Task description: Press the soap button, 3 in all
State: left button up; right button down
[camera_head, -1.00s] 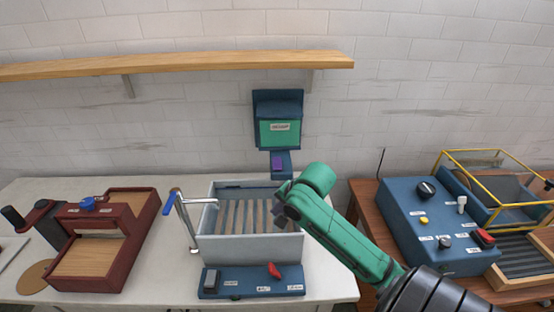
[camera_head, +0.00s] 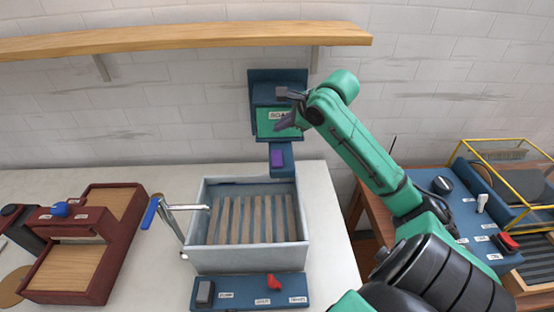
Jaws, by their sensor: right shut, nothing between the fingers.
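The soap dispenser (camera_head: 262,122) hangs on the wall behind the basin, blue with a green front and a label that reads SOAP. A small purple block (camera_head: 277,157) sits on the blue bracket (camera_head: 281,171) below it. I cannot tell for certain which part is the soap button. My right gripper (camera_head: 287,109) is shut and empty, at the dispenser's right side in the picture, and covers part of its front. I cannot tell whether it touches the dispenser. My left gripper is not in view.
A grey basin (camera_head: 246,258) with wooden slats stands below, with a tap (camera_head: 177,220) at its left. A blue switch panel (camera_head: 250,292) lies in front. A dark red box (camera_head: 103,269) stands left, a blue control box (camera_head: 482,215) right. A wooden shelf (camera_head: 180,36) runs above.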

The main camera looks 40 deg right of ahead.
aim_at(273, 154)
notch_tip(273, 154, down, 3)
jog(key=shift+b, duration=1.25)
notch_tip(273, 154, down, 4)
jog(key=b, duration=0.3)
jog(key=shift+s+b, duration=0.1)
jog(key=shift+b, duration=0.3)
jog(key=shift+f, duration=0.5)
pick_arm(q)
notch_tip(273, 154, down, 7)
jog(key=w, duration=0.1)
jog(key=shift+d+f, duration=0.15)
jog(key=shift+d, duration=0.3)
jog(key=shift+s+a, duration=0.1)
pick_arm(e)
jog(key=shift+f, duration=0.3)
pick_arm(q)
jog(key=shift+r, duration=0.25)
